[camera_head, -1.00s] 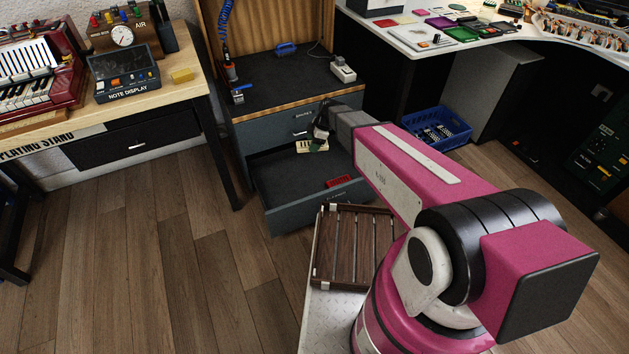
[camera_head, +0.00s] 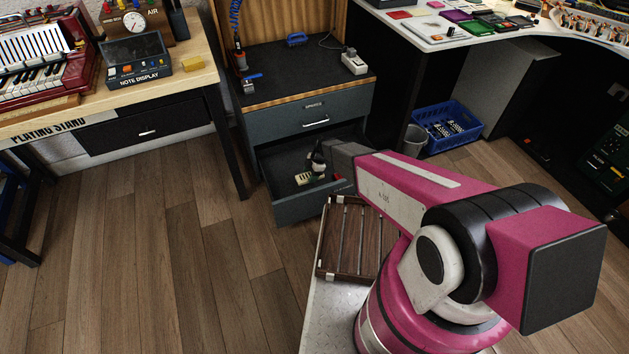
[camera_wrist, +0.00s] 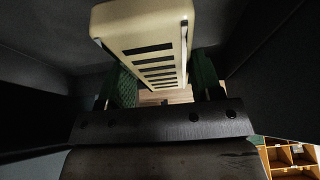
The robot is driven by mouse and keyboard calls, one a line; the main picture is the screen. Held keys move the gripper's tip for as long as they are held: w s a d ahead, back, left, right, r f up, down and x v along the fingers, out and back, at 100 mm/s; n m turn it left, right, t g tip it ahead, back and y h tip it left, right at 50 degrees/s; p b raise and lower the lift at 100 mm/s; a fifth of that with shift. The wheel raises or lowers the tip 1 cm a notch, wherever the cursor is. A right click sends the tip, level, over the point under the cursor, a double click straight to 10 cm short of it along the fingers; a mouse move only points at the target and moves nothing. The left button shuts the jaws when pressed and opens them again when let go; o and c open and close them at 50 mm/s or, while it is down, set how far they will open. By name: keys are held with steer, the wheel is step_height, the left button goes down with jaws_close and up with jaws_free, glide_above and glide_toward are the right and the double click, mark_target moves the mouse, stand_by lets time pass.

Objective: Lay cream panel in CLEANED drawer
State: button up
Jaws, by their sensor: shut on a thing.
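My gripper (camera_head: 314,168) is shut on the cream panel (camera_head: 303,179), down within the open lower drawer (camera_head: 293,211) of the grey cabinet. In the wrist view the cream panel (camera_wrist: 143,22) is pale, with a row of dark slots, and sits between the two green finger pads (camera_wrist: 163,86). Dark surfaces surround it there. I cannot tell whether the panel touches the drawer floor. The lower drawer's label is not readable. My arm hides the drawer's right part.
A small red object (camera_head: 338,178) shows in the drawer near my gripper. The upper drawer (camera_head: 290,121) is shut. A slatted wooden rack (camera_head: 345,245) stands just in front. A blue crate (camera_head: 447,128) and a grey bin (camera_head: 413,139) are at the right. Floor at left is clear.

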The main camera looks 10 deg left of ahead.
step_height(320, 180, down, 8)
steer(key=shift+r, duration=0.1)
stand_by(0.4)
steer(key=o, duration=1)
steer(key=v, duration=1.2)
steer(key=shift+r, duration=0.2)
steer(key=s+d+r+m+h, duration=0.1)
steer(key=s+d+r+m, duration=0.3)
steer(key=d+r+m, duration=0.4)
steer(key=s+d+r+m+t+h, duration=0.1)
steer(key=s+d+r+m, duration=0.4)
steer(key=d+r, duration=0.8)
steer(key=s+d+r+m+t+h, duration=0.1)
steer(key=s+d+r+m, duration=0.3)
steer(key=d+r+m, duration=0.6)
steer(key=shift+s+d+r+m+h, duration=0.2)
steer(key=shift+d+r+m+h, duration=0.1)
steer(key=shift+r+m+h, duration=0.3)
